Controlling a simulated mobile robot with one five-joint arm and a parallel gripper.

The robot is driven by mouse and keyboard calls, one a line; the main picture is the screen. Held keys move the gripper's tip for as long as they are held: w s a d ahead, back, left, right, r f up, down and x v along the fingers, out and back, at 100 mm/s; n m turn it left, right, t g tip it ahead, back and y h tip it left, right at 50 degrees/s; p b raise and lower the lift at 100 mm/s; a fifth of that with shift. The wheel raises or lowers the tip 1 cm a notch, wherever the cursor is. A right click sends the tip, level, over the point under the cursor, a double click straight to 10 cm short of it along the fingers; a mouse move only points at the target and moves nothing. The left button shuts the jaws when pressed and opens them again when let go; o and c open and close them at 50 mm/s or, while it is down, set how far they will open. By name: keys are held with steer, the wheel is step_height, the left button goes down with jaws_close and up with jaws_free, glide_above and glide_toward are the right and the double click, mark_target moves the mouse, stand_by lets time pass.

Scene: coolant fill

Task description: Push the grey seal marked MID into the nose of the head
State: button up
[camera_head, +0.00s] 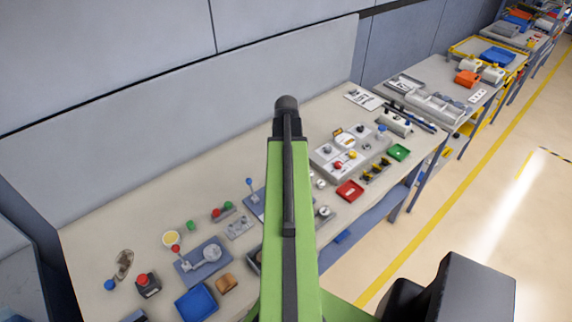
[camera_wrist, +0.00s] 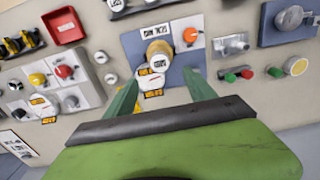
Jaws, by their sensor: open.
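In the wrist view my gripper (camera_wrist: 160,76) points down at the bench with its two green fingers spread and nothing held between them. Ahead of the fingertips a short cylinder with a tan rim and a marked end face (camera_wrist: 158,58) stands on a blue plate (camera_wrist: 178,74); it may be the head. A white round part (camera_wrist: 150,79) with small yellow labels lies close to it, between the fingers. I cannot read MID on any part, so I cannot pick out the grey seal. In the head view my green arm hides this area and my gripper.
A blue tray (camera_head: 197,302) and a blue-based fixture (camera_head: 203,262) stand to the left. A wall panel (camera_head: 180,95) rises behind the bench.

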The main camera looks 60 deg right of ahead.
step_height(320, 180, up, 8)
steer(key=p, duration=0.5)
steer(key=shift+f+p, duration=0.25)
steer(key=shift+p, duration=0.15)
